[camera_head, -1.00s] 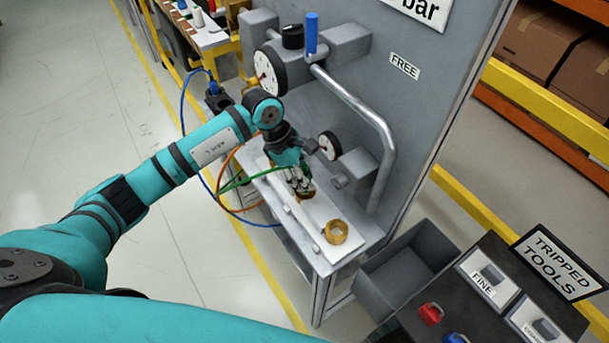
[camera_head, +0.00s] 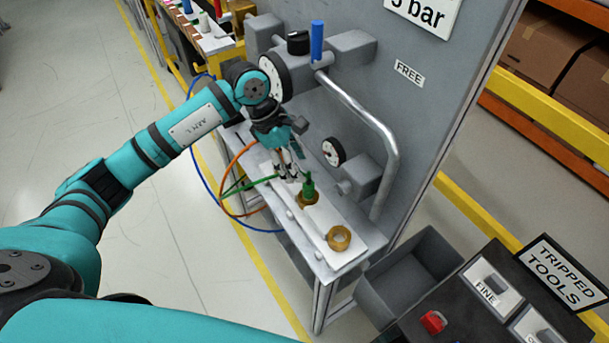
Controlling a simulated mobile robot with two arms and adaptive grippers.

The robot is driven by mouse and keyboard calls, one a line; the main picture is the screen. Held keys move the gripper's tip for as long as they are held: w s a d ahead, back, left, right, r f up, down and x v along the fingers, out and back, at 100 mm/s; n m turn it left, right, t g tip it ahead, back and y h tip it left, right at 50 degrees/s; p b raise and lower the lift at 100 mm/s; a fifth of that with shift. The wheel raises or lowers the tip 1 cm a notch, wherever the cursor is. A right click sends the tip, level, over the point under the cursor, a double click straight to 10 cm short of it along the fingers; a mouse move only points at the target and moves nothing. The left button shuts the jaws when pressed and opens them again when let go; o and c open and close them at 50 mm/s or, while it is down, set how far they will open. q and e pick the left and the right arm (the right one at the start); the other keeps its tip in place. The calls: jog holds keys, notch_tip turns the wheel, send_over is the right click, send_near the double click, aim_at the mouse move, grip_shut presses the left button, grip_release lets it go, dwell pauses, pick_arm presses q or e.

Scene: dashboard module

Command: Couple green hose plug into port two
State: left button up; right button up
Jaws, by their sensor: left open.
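The green hose plug (camera_head: 309,187) stands upright at a brass ring port (camera_head: 307,201) on the white shelf. I cannot tell how deep it sits. A second brass ring port (camera_head: 339,238), nearer the shelf's front end, is empty. No port numbers are readable. My left gripper (camera_head: 288,176) is open, just left of the plug and apparently clear of it. The green hose (camera_head: 247,186) runs from the left and passes behind the gripper. My right gripper is not in view.
The white shelf (camera_head: 318,229) is against a grey panel with gauges and a bent pipe (camera_head: 365,110). Orange and blue hoses loop at its left. A grey bin (camera_head: 400,280) stands at the front right, beside a tripped tools stand (camera_head: 470,305). Open floor lies left.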

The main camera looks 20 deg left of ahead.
pick_arm(q)
jog(key=shift+v, duration=2.25)
